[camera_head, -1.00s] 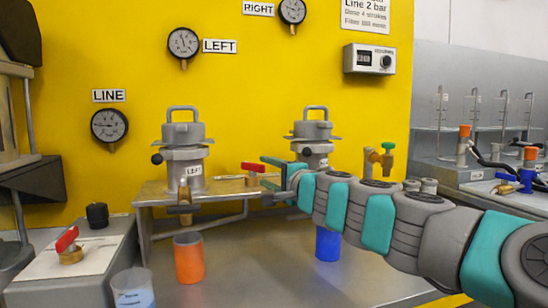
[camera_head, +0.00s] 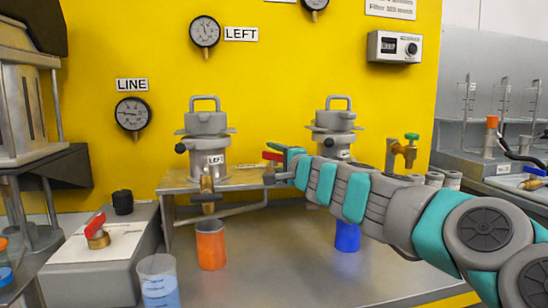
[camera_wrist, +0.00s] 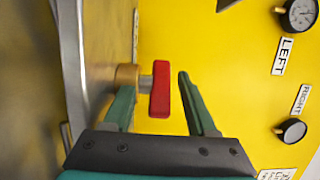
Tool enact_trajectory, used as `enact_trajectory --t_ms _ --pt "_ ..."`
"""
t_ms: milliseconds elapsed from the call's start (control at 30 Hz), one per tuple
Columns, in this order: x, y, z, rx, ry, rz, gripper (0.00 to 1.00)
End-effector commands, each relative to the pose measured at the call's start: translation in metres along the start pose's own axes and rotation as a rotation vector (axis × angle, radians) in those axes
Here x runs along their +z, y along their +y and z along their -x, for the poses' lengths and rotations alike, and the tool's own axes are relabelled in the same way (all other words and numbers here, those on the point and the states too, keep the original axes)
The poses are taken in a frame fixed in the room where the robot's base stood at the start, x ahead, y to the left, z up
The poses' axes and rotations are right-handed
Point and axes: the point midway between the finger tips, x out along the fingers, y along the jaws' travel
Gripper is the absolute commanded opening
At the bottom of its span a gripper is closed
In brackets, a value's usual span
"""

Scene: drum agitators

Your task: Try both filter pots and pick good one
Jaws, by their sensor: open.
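Two grey filter pots stand on a metal shelf: the left pot (camera_head: 207,150), labelled LEFT, and the right pot (camera_head: 333,125), partly hidden behind my arm. A red valve lever (camera_head: 272,156) sits between them, beside my gripper (camera_head: 276,164). In the wrist view the red lever (camera_wrist: 160,90) on its brass stem lies between the two green fingers of my open gripper (camera_wrist: 155,82), with a gap to the right finger. An orange cup (camera_head: 211,246) stands below the left pot's brass tap (camera_head: 207,190). A blue cup (camera_head: 347,237) stands below the right pot.
A LINE gauge (camera_head: 132,114) and LEFT gauge (camera_head: 204,32) hang on the yellow wall. A red-handled valve (camera_head: 96,232) is on a grey box at left. A clear cup (camera_head: 159,281) with bluish contents stands in front.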

Motion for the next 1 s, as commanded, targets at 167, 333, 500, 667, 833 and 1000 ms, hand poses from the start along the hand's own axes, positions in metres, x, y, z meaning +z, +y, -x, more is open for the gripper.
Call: enact_trajectory --t_ms 167,333,500,667,833,1000 --pt "-0.0001 -0.0002 0.0002 0.0 0.0 0.0 0.56" --pt "-0.0003 -0.0003 0.0003 -0.001 0.0 0.0 0.37" --pt "-0.0004 -0.0003 0.0004 -0.001 0.0 0.0 0.18" --pt "-0.0003 -0.0002 0.0003 0.0 0.0 0.0 0.0" --pt "-0.0004 -0.0001 0.0004 0.0 0.0 0.0 0.0" --pt "-0.0008 -0.0001 0.0003 -0.001 -0.001 0.0 0.0"
